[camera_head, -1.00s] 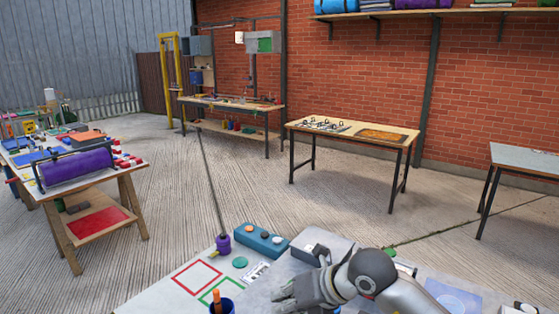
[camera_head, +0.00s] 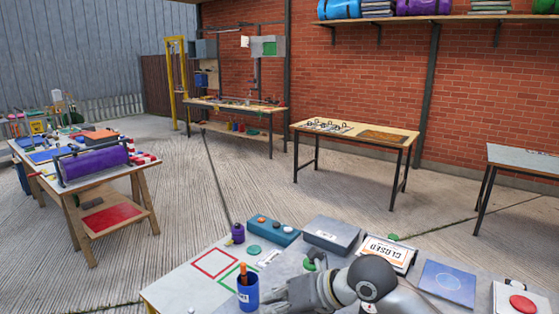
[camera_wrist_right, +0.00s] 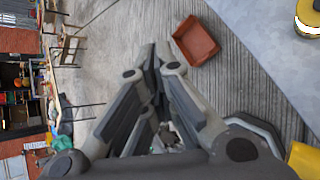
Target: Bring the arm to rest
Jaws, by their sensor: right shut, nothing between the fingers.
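My right gripper (camera_head: 274,301) reaches in from the lower right over the grey worktable (camera_head: 195,289) in the head view, with its fingers pointing left. Its fingertips are just right of a blue cup (camera_head: 247,296); I cannot tell whether they touch it. The right wrist view shows the same gripper (camera_wrist_right: 152,55) with its fingers together and nothing between them. My left gripper is in neither view.
The worktable also holds a purple bottle (camera_head: 237,234), a teal button box (camera_head: 273,231), a grey box (camera_head: 331,236), a "CLOSED" sign (camera_head: 388,252), a blue panel (camera_head: 448,283) and a red button (camera_head: 522,303). A reddish tray (camera_wrist_right: 196,42) lies on the floor.

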